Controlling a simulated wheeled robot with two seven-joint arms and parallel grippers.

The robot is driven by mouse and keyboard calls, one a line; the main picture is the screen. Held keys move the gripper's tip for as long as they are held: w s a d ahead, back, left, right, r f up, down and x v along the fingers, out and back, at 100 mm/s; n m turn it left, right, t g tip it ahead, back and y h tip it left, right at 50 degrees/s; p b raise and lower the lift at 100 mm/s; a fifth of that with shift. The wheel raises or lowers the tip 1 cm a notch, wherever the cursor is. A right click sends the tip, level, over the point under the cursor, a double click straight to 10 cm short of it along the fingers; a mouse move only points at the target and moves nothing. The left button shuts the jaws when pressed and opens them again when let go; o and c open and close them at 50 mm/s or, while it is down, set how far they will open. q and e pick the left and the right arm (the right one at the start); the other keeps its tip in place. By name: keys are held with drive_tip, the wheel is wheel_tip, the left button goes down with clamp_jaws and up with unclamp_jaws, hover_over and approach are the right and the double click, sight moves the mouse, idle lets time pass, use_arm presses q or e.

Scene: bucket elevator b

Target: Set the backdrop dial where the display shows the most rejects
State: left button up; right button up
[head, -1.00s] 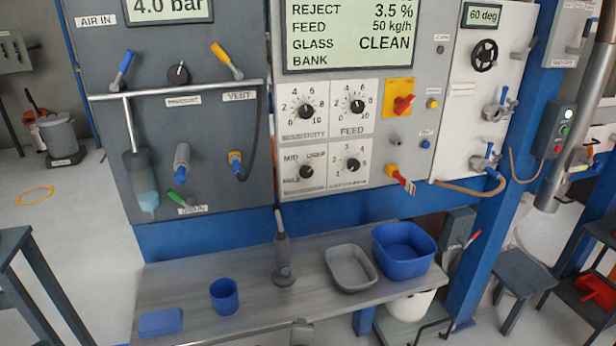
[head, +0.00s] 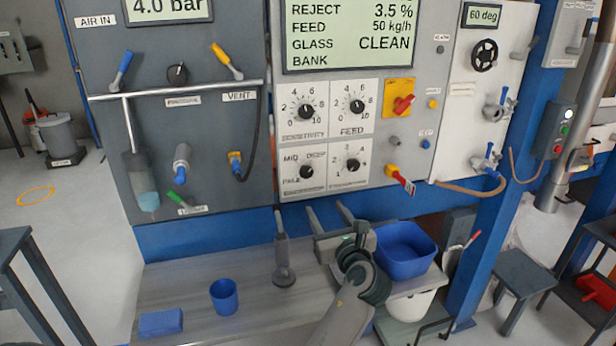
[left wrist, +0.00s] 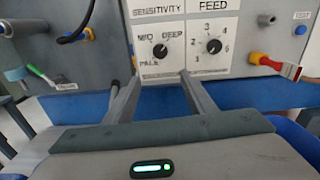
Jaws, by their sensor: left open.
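The backdrop dial (head: 306,172) is a small black knob on a white plate marked PALE, MID and DEEP, on the grey panel. It also shows in the left wrist view (left wrist: 160,51). Its pointer is too small to read surely. The display (head: 350,35) above reads REJECT 3.5 %, FEED 50 kg/h, GLASS CLEAN; the BANK line looks blank. My left gripper (head: 327,208) is open and empty, below the dial and in front of the panel. In the left wrist view its fingers (left wrist: 160,77) point towards the plate, apart from the knob. My right gripper is not in view.
The shelf below holds a blue tub (head: 405,262), an upright grey tool (head: 283,265) and a blue cup (head: 224,297).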

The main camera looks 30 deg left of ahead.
use_arm(q)
drive_tip(key=shift+w+r, duration=0.2)
drive_tip(key=shift+r, duration=0.25)
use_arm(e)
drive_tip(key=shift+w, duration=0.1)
use_arm(q)
drive_tip(key=p, duration=0.2)
approach(307, 174)
drive_tip(key=p+x, duration=0.1)
drive_tip(key=x, duration=0.6)
drive_tip(key=shift+w+a, duration=0.65)
drive_tip(key=shift+a, duration=0.05)
drive_tip(key=shift+a+f, duration=0.1)
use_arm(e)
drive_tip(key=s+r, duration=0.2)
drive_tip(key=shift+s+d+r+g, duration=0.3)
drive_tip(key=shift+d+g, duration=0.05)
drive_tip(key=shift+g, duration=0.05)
